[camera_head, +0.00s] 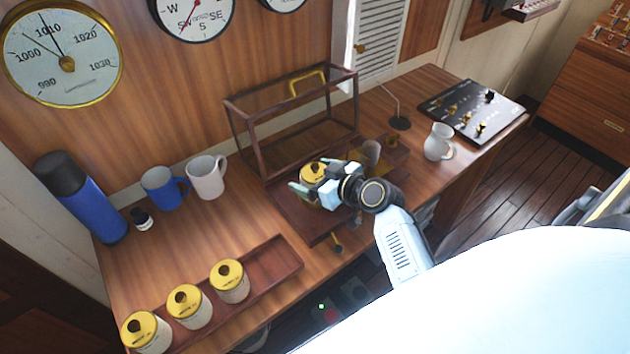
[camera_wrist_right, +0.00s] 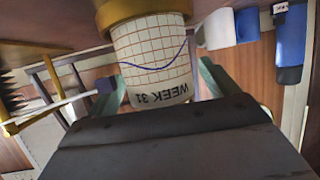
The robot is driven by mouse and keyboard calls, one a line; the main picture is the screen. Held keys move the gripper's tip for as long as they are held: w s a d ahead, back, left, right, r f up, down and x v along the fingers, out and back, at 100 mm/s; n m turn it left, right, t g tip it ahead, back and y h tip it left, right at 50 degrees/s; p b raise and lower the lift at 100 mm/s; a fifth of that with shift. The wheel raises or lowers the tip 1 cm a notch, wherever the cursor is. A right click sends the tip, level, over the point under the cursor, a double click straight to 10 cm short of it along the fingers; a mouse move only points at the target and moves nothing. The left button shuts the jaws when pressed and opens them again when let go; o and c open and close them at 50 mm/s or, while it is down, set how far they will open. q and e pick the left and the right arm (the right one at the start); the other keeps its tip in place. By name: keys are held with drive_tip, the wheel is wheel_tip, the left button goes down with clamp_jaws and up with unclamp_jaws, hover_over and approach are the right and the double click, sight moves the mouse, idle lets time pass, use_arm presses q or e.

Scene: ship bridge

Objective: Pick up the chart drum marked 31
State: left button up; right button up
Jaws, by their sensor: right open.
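The chart drum marked WEEK 31 (camera_wrist_right: 155,65) fills the middle of the right wrist view, upside down there, with a blue trace on a red grid. Its yellow lid (camera_head: 313,171) shows in the head view, on the wooden base of the framed case. My right gripper (camera_head: 318,186) is at the drum. In the right wrist view its greenish fingers (camera_wrist_right: 163,82) stand open, one on each side of the drum. Contact with the drum cannot be told. My left gripper is not in view.
Three yellow-lidded drums (camera_head: 186,305) stand in a long wooden tray (camera_head: 272,262) at front left. The framed case (camera_head: 236,128) rises behind the gripper. A blue flask (camera_head: 84,200), blue mug (camera_head: 160,188), white mug (camera_head: 206,178) and white jug (camera_head: 438,142) stand on the desk.

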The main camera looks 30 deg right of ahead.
drive_tip(key=shift+x, duration=0.8)
drive_tip(key=c, duration=1.2)
